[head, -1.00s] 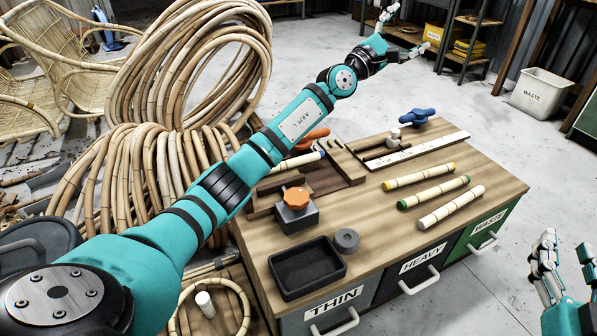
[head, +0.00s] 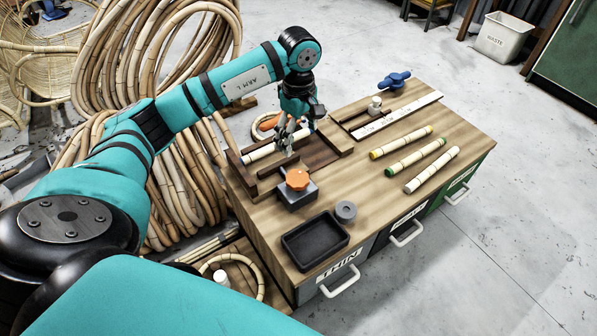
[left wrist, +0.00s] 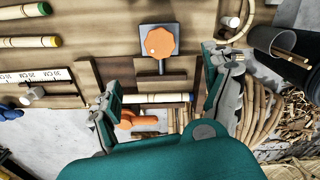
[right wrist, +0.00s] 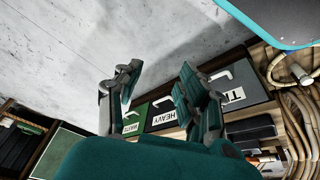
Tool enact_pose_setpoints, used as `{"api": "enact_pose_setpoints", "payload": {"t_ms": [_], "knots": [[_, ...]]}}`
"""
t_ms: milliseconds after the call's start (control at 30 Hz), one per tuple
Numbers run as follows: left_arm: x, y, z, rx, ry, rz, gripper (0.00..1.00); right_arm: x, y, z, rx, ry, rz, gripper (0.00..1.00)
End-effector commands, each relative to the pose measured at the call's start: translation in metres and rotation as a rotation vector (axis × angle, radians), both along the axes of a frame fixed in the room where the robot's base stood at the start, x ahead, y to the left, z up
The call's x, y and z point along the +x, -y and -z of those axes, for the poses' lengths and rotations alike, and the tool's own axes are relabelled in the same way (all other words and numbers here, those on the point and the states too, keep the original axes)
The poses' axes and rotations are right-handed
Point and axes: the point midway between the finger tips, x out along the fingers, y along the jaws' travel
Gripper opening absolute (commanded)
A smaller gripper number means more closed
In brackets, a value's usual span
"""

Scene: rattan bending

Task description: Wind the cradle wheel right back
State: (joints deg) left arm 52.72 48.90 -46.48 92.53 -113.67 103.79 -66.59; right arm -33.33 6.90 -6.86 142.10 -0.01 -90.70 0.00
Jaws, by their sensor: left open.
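A wooden cradle (head: 264,183) on the bench holds a pale rattan pole with a blue end (head: 262,151). An orange lobed knob (head: 297,180) sits on a grey block at its near side; it also shows in the left wrist view (left wrist: 160,42). A second orange part (left wrist: 135,120) is beyond the pole. I cannot tell which orange part is the cradle wheel. My left gripper (head: 289,136) is open above the cradle, hiding part of it; its fingers are wide apart in the left wrist view (left wrist: 165,90). My right gripper (right wrist: 160,85) is open and empty, away from the cradle.
A black tray (head: 314,262) and grey ring (head: 346,211) stand near the front. Rattan coils (head: 180,175) crowd the left.

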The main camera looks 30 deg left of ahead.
Motion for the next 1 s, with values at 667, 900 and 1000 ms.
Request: {"api": "enact_pose_setpoints", "payload": {"t_ms": [667, 900, 1000], "knots": [[0.0, 0.002, 0.136, -0.005, 0.0, 0.0, 0.83, 0.105, -0.034, -0.035, 0.114, 0.542, -0.042, 0.4], [0.001, 0.001, 0.16, -0.004, 0.002, 0.001, 0.83, 0.125, -0.042, -0.056, 0.147, 0.687, -0.052, 0.4], [0.0, 0.001, 0.163, -0.004, 0.001, 0.001, 0.83, 0.128, -0.044, -0.06, 0.152, 0.71, -0.054, 0.4]]}}
